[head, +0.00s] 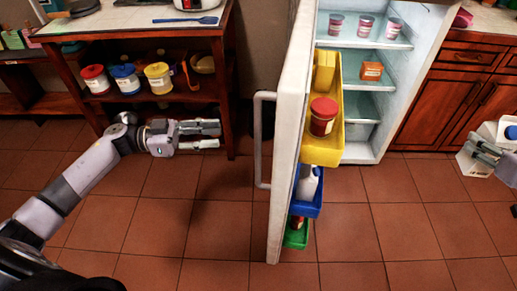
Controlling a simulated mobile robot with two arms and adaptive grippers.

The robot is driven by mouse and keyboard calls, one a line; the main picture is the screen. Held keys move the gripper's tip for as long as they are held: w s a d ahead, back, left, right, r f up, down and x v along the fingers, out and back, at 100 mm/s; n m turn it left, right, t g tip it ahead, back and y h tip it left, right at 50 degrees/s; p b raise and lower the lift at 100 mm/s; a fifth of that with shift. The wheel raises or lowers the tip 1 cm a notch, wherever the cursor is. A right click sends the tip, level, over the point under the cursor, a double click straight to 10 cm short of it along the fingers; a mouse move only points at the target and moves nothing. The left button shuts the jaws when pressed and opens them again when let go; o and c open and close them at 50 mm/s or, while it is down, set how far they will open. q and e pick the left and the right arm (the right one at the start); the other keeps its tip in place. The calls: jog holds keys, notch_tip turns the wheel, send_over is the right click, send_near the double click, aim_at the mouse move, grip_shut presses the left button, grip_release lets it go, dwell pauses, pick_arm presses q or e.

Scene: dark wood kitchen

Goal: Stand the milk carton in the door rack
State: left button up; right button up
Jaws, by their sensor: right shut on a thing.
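A white milk carton with a blue cap (471,165) is at the right edge of the head view. My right gripper (484,150) is shut on it and holds it out to the right of the fridge; part of the arm is cut off by the picture edge. The open fridge door carries a yellow rack (318,153) on top, a blue rack (308,209) below it and a green rack (296,239) lowest. My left gripper (218,136) is open and empty, left of the door, in front of the shelf unit.
The yellow rack holds a yellow box (324,72) and a red jar (323,116). The blue rack holds a white bottle (308,183). The door handle (260,140) sticks out left. The floor (390,230) between door and carton is clear.

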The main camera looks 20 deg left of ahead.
aim_at(258, 137)
jog(key=shift+w+d+r, duration=0.1)
jog(key=shift+d+r, duration=0.2)
jog(key=shift+d, duration=0.05)
jog(key=shift+r, duration=0.1)
pick_arm(q)
jog(key=shift+m+g, duration=0.3)
jog(key=shift+g, duration=0.2)
jog(key=x, duration=0.8)
jog(key=s+p+x, duration=0.1)
jog(key=x, duration=0.3)
jog(key=shift+d+r, duration=0.15)
jog(key=shift+r, duration=0.05)
pick_arm(e)
jog(key=shift+r, duration=0.5)
pick_arm(q)
jog(key=shift+c, duration=0.2)
grip_shut()
